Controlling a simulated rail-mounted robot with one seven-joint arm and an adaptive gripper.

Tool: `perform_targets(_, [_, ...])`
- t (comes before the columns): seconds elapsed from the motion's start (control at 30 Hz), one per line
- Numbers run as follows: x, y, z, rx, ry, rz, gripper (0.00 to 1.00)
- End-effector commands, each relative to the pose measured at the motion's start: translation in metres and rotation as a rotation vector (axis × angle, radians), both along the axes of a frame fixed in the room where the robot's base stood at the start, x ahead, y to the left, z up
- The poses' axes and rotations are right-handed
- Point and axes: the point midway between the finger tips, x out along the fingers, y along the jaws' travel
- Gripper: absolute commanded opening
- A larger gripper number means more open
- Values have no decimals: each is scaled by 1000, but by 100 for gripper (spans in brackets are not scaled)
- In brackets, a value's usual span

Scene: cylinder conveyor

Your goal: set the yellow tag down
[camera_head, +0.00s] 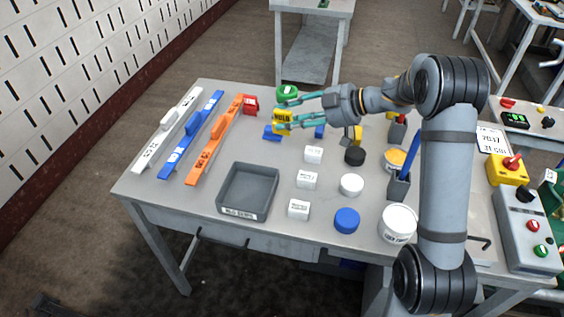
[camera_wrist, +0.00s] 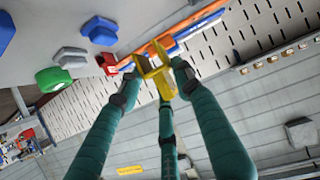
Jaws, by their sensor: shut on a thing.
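The yellow tag (camera_head: 282,115), with dark lettering on its face, is near the back middle of the table in the head view. My gripper (camera_head: 287,110) is shut on it, with teal fingers on the tag. In the wrist view the tag (camera_wrist: 154,72) sits between the fingertips of my gripper (camera_wrist: 152,75), its yellow sides standing up at an angle. The gap between the tag and the table top cannot be judged exactly.
A green round piece (camera_head: 288,92), a red block (camera_head: 250,105) and a blue piece (camera_head: 272,132) lie close by. White, blue and orange bars (camera_head: 214,140) lie to the left. A grey tray (camera_head: 247,211) and several white cubes stand in front. Bare table shows left of the tray.

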Motion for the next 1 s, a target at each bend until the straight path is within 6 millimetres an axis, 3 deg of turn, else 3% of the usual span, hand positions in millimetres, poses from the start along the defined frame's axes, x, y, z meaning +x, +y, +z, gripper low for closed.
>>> perform_targets(0.03, [16, -12, 3, 0, -3, -49, 14])
perform_targets(0.13, [34, -31, 12, 6, 16, -168, 14])
perform_targets(0.37, [39, -40, 2, 16, 35, -306, 14])
perform_targets(0.47, [34, -28, -8, 17, 37, -316, 14])
perform_targets(0.8, [7, 44, -56, 16, 38, -316, 14])
perform_targets(1.0, [1, 63, -67, 15, 36, -319, 14])
